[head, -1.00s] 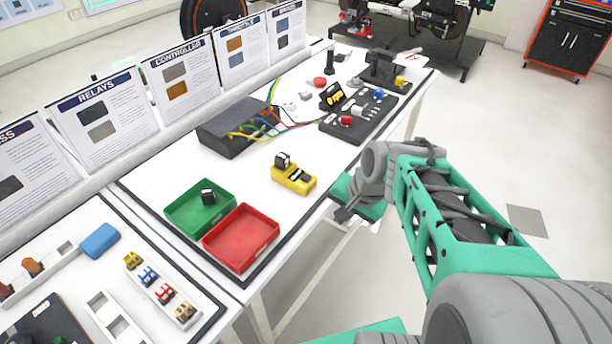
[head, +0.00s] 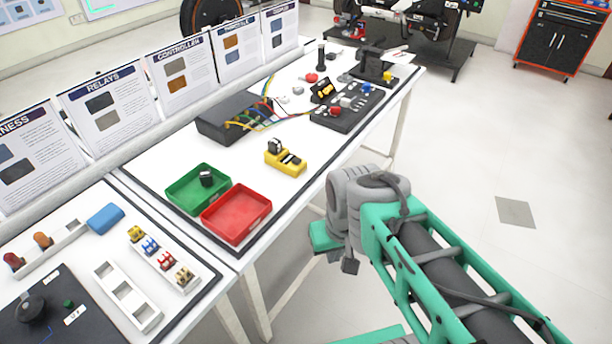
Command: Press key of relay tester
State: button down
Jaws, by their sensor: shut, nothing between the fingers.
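The yellow relay tester (head: 288,167) sits on the white bench in the head view, right of the trays. A dark relay block (head: 275,147) stands at its back left end. A dark and white part (head: 291,159), perhaps the key, lies on its top. My gripper (head: 350,266) shows small and dark at the end of the green and grey arm. It looks shut and empty, off the bench's front edge, to the right of and nearer than the tester, apart from it.
A green tray (head: 181,203) with a dark block in it and a red empty tray (head: 265,212) stand left of the tester. A black box with coloured wires (head: 228,118) is behind it. A black panel (head: 329,123) lies further right. Bench top around the tester is clear.

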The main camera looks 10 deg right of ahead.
aim_at(296, 161)
jog(key=k, duration=0.2)
jog(key=z, duration=0.45)
jog(key=i, duration=0.6)
jog(key=u, duration=1.8)
